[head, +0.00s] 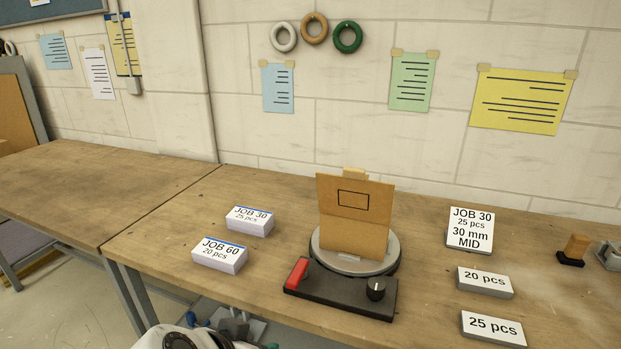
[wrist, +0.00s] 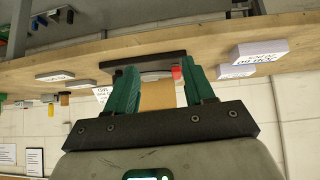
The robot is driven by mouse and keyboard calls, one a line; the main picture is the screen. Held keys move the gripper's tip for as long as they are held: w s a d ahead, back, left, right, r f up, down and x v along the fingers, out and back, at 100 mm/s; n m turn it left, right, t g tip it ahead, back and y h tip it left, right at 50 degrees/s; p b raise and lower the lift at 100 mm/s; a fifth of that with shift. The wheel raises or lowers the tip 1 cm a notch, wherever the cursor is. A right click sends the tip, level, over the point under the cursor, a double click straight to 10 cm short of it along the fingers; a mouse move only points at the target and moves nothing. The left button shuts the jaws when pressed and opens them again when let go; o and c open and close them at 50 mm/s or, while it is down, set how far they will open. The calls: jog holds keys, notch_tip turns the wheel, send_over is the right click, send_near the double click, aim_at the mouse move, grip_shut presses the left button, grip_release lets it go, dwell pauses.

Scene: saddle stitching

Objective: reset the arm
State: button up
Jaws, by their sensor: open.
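My gripper (wrist: 160,88) shows in the wrist view with its two green fingers spread apart and nothing held between them. That view is upside down, with the wall below the bench. Beyond the fingers, apart from them, shows the brown board (wrist: 158,97) of the stitching station. In the head view, part of my arm shows at the bottom edge, left of the station.
Paper stacks marked JOB 30 (head: 249,221) and JOB 60 (head: 219,255) lie left of the station. A JOB 30 sign (head: 470,230) and blocks marked 20 pcs (head: 485,281) and 25 pcs (head: 493,328) are on its right. The left bench (head: 90,190) is bare.

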jog(key=s+d+f+n+g, duration=0.1)
jog(key=s+d+f+g, duration=0.15)
jog(key=d+f, duration=0.6)
jog(key=s+d+f+n+g, duration=0.15)
jog(key=s+d+f, duration=0.35)
jog(key=d, duration=0.7)
jog(key=s+d+f+g+y, duration=0.1)
jog(key=s+d+f, duration=0.2)
jog(key=s+d, duration=0.5)
jog(key=s+d+f+g+y, duration=0.1)
jog(key=s+d+f+y, duration=0.1)
jog(key=s+d, duration=0.6)
jog(key=s+f+n, duration=0.1)
jog(key=s, duration=0.3)
jog(key=shift+s+f+g, duration=0.15)
jog(key=shift+f+g, duration=0.25)
jog(key=shift+d, duration=0.1)
